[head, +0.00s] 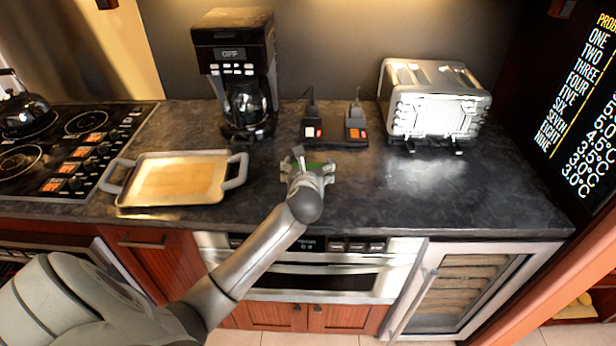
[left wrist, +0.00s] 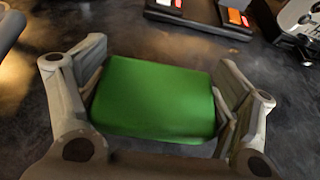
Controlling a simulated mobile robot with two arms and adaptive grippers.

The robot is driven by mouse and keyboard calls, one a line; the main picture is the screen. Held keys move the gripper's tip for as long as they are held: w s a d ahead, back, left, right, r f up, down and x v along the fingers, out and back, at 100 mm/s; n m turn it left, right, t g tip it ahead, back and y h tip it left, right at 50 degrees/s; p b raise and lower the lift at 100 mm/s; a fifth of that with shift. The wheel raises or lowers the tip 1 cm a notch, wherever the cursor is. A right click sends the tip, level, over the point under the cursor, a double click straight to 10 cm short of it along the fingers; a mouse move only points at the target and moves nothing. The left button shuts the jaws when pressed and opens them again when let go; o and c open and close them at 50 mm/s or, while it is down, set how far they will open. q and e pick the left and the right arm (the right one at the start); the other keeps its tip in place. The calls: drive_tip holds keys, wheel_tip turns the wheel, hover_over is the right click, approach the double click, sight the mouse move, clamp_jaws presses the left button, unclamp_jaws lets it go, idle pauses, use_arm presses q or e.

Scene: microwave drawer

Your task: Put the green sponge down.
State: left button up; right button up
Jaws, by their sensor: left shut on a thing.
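The green sponge (left wrist: 155,98) is a flat block with rounded edges, held between the two fingers of my left gripper (left wrist: 158,105) in the left wrist view. In the head view the left gripper (head: 307,172) is over the dark countertop (head: 400,190), between the tray and the toaster. Only a thin green strip of the sponge (head: 315,166) shows there; the rest is hidden by the gripper. I cannot tell whether the sponge touches the counter. My right gripper is not in view.
A baking tray (head: 232,183) lies to the left, next to the stove (head: 60,150). A coffee maker (head: 238,70), a dark base with two switches (head: 335,130) and a toaster (head: 433,100) stand behind. The counter to the right is clear.

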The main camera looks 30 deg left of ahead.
use_arm(q)
drive_tip(key=shift+w+a+f, duration=0.15)
drive_tip(key=shift+w+f, duration=0.1)
drive_tip(key=shift+f, duration=1.55)
drive_tip(key=shift+f, duration=0.1)
drive_tip(key=o, duration=0.6)
drive_tip(key=v, duration=1.2)
drive_tip(key=shift+s, duration=0.1)
